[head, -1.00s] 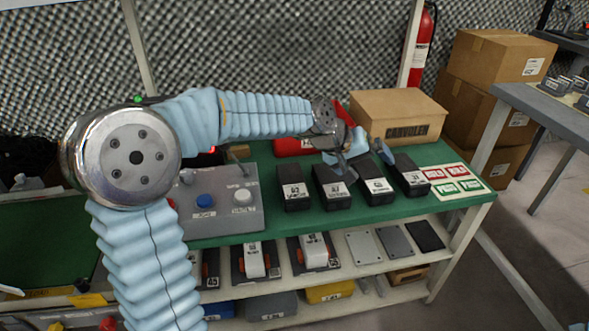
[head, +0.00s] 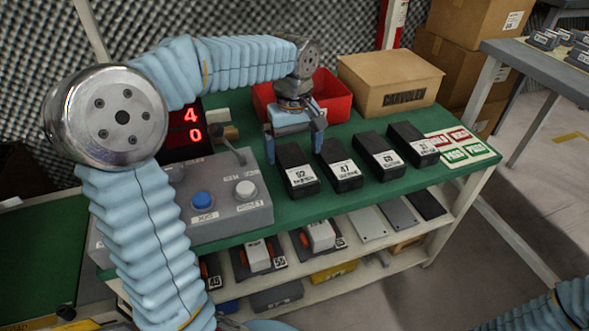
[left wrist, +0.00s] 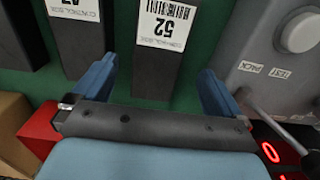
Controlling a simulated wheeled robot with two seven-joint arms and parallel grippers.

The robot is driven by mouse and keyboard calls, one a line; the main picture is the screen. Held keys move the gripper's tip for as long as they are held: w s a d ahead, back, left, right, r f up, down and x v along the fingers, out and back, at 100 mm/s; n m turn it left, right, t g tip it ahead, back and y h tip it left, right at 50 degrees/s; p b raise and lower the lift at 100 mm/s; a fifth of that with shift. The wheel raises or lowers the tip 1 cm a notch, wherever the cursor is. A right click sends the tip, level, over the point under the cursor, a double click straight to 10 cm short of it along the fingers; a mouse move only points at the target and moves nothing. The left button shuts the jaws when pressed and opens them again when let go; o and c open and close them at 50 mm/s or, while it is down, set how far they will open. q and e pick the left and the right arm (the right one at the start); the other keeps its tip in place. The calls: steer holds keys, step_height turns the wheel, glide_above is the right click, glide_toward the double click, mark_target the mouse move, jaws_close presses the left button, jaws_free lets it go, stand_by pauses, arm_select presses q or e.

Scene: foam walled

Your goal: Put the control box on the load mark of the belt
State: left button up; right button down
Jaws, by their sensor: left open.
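Several black control boxes with white labels lie in a row on the green bench top. The leftmost, labelled 52 (head: 297,170), also shows in the left wrist view (left wrist: 168,70). The box labelled 47 (head: 340,166) is to its right. My left gripper (head: 296,150) is open and empty at the far end of box 52. In the left wrist view its fingers (left wrist: 157,82) appear on either side of that end; I cannot tell if they touch it. My right gripper is out of view.
A grey button panel (head: 222,205) and a red-digit display (head: 188,132) stand left of the boxes. A red bin (head: 335,100) and a cardboard box (head: 390,80) are behind. A dark green surface (head: 35,255) lies at far left. Shelves below hold more parts.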

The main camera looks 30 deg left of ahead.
mark_target(295, 162)
arm_select(q)
step_height(295, 162, down, 6)
steer(key=shift+w+d+r, duration=0.1)
steer(key=shift+w+r, duration=0.05)
steer(key=shift+r, duration=0.1)
steer(key=shift+c, duration=0.3)
steer(key=shift+r, duration=0.1)
steer(key=c, duration=1.3)
